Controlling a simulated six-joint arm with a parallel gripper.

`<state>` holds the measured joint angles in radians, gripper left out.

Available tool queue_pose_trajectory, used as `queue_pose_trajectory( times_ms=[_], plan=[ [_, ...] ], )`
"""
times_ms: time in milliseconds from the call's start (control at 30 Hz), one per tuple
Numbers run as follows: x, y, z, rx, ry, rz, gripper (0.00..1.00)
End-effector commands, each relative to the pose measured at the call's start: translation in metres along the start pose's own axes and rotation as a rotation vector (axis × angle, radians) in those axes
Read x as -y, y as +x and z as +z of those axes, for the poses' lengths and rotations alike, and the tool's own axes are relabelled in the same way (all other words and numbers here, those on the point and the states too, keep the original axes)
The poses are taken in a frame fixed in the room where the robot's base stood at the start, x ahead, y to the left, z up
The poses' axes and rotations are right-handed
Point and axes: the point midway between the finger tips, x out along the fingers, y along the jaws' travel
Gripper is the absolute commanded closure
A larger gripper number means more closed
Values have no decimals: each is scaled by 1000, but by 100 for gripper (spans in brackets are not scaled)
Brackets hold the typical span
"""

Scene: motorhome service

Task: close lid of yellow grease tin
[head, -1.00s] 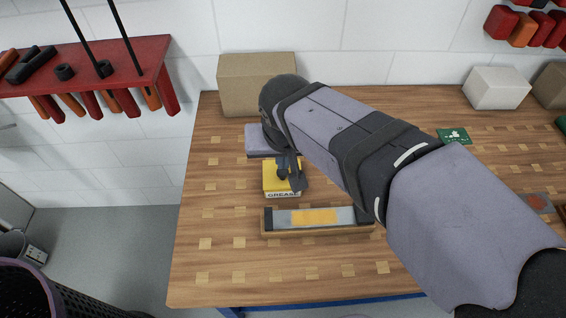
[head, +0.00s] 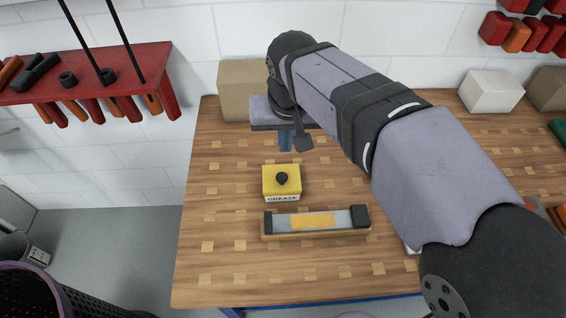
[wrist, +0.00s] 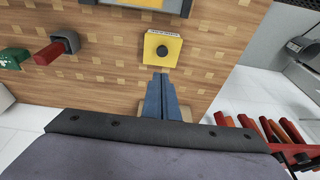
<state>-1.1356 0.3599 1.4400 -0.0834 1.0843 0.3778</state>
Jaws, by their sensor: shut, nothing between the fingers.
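The yellow grease tin (head: 281,187) stands on the wooden bench, with its yellow lid lying flat on top and a black knob (head: 281,178) at the lid's middle. The word GREASE shows on its pale front. In the wrist view the tin (wrist: 162,50) sits just beyond my fingertips. My gripper (head: 293,146) is behind the tin and above the bench, apart from it. Its blue fingers (wrist: 161,82) are together with nothing between them.
A wooden tray (head: 315,233) with a grey and orange block lies in front of the tin. A cardboard box (head: 240,88) stands at the back. A red tool rack (head: 90,75) hangs at the left. Bench around the tin's left side is clear.

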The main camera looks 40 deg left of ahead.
Motion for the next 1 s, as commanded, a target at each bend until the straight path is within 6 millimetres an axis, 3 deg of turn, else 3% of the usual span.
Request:
queue_pose_trajectory(
  times_ms=[367,800,1000],
  plan=[
    [0,22,0,4,0,2,100],
    [-1,96,1,5,-1,2,100],
    [0,122,8,4,0,1,100]
  ],
)
